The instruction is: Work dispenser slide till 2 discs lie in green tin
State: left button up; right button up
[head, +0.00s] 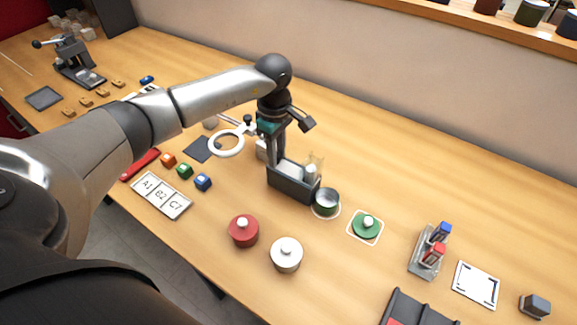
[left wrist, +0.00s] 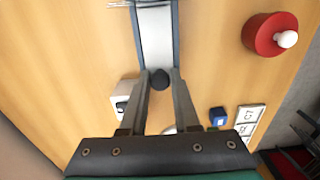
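The dispenser (head: 290,184) is a dark, narrow channel with a pale slide in it and a clear upright tube (head: 317,162) at its right end. An open tin with a green band (head: 326,203) stands just beyond that end on a white ring; whether discs lie inside cannot be made out. My left gripper (head: 270,152) is at the dispenser's left end, partly hidden by my arm. In the left wrist view its fingers (left wrist: 160,80) close around the dark round knob (left wrist: 160,78) at the end of the pale slide (left wrist: 156,38). My right gripper is not seen.
A green lid (head: 366,226) lies on a white-edged square right of the tin. A red tin (head: 243,231) and a cream tin (head: 286,254) stand in front.

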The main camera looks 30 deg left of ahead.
aim_at(290, 169)
pick_arm(q)
grip_shut()
jog(key=shift+s+d+p, duration=0.2)
jog(key=shift+d+p, duration=0.15)
jog(key=shift+d, duration=1.8)
jog(key=shift+a, duration=0.2)
jog(key=shift+w+a+b, duration=0.15)
jog(key=shift+a+b, duration=0.6)
jog(key=shift+a, duration=1.35)
